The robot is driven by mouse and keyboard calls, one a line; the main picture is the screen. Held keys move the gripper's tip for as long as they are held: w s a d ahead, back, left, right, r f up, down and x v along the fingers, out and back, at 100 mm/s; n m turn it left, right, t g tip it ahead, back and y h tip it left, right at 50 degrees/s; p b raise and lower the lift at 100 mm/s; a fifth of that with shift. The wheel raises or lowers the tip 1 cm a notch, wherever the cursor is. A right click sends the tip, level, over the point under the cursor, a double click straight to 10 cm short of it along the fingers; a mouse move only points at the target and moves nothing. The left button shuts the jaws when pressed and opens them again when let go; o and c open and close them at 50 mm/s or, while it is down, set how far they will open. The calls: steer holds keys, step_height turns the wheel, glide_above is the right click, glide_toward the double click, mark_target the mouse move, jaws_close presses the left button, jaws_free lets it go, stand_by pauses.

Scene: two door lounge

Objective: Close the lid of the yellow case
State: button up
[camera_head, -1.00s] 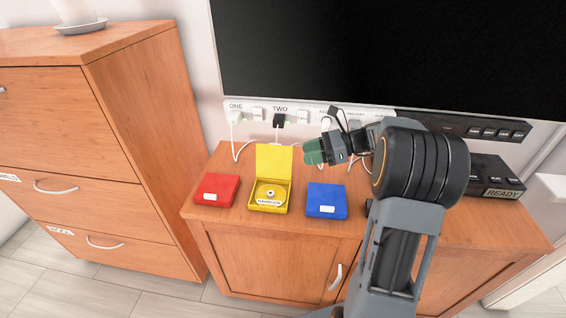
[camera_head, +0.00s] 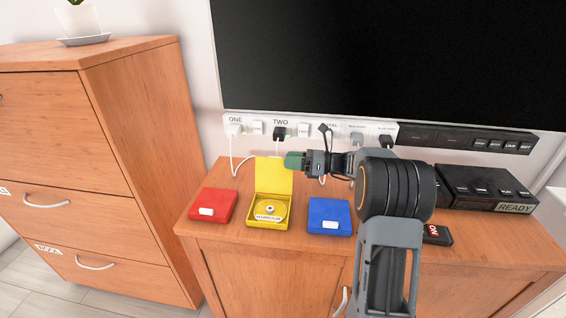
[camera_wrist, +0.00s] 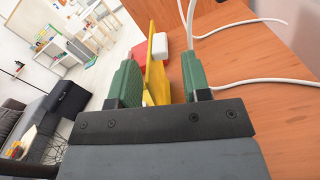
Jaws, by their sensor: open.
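The yellow case (camera_head: 250,214) lies open on the wooden cabinet, with a disc (camera_head: 269,209) inside. Its lid (camera_head: 272,178) stands upright at the back. My gripper (camera_head: 290,160) is at the upper right edge of the lid, pointing left. In the wrist view the green fingers (camera_wrist: 158,62) are apart, and the yellow lid (camera_wrist: 155,68) shows nearly edge-on between them, closer to the left finger. I cannot tell whether a finger touches it.
A closed red case (camera_head: 208,203) lies left of the yellow one and a closed blue case (camera_head: 330,217) right of it. A power strip (camera_head: 260,128) with plugs and white cables runs behind, below the black screen (camera_head: 390,60). A black box (camera_head: 485,188) stands right.

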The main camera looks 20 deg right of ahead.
steer(key=shift+x, duration=1.4)
steer(key=shift+c, duration=0.2)
jaws_close()
